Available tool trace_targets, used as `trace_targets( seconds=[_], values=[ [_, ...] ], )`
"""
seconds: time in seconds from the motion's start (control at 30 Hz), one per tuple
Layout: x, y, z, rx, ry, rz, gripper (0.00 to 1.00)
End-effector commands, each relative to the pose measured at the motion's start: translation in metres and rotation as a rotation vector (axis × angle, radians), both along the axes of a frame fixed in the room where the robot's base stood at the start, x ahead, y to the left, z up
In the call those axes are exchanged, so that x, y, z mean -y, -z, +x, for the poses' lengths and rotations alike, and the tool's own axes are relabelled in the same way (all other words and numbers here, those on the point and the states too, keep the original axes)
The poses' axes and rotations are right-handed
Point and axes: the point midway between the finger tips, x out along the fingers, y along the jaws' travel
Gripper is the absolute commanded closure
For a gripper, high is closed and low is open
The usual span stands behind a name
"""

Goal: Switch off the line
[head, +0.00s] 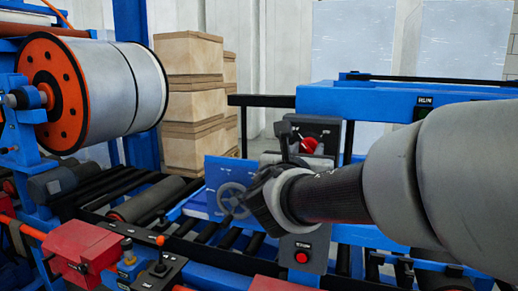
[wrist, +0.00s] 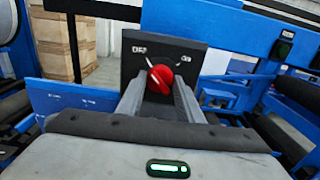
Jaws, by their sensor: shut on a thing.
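The red rotary knob (head: 308,145) sits on a dark switch plate on a grey post in the head view. In the wrist view the red knob (wrist: 160,79) lies between my two fingertips, below two small white labels on the black plate (wrist: 183,50). The labels are too blurred to read surely, and a white mark points from the knob to the upper left. My gripper (head: 287,140) reaches in from the right in the head view. In the wrist view my gripper (wrist: 160,92) is shut on the knob, its fingers along both sides.
A red push button (head: 301,257) is lower on the same post. A large metal coil (head: 110,90), a roller conveyor (head: 150,200) and a red box (head: 88,250) stand left. Stacked cartons (head: 190,90) are behind.

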Motion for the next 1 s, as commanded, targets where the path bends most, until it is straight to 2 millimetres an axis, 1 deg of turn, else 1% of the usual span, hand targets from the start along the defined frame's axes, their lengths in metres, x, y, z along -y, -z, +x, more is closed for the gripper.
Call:
trace_targets(
  seconds=[0.03, 0.1, 0.13, 0.43, 0.57, 0.67, 1.0],
  values=[
    [0.0, 0.0, 0.0, 0.001, -0.001, -0.001, 0.62],
    [0.0, 0.0, 0.0, 0.001, -0.001, -0.001, 0.5],
    [0.0, 0.0, 0.0, 0.001, -0.001, -0.001, 0.48],
    [-0.001, 0.0, -0.001, 0.0, -0.001, 0.001, 0.48],
    [-0.005, 0.0, -0.011, 0.002, -0.001, 0.002, 0.48],
    [-0.012, -0.001, -0.028, 0.002, -0.003, 0.002, 0.48],
    [-0.044, -0.001, -0.105, 0.003, -0.003, 0.001, 0.48]
  ],
)
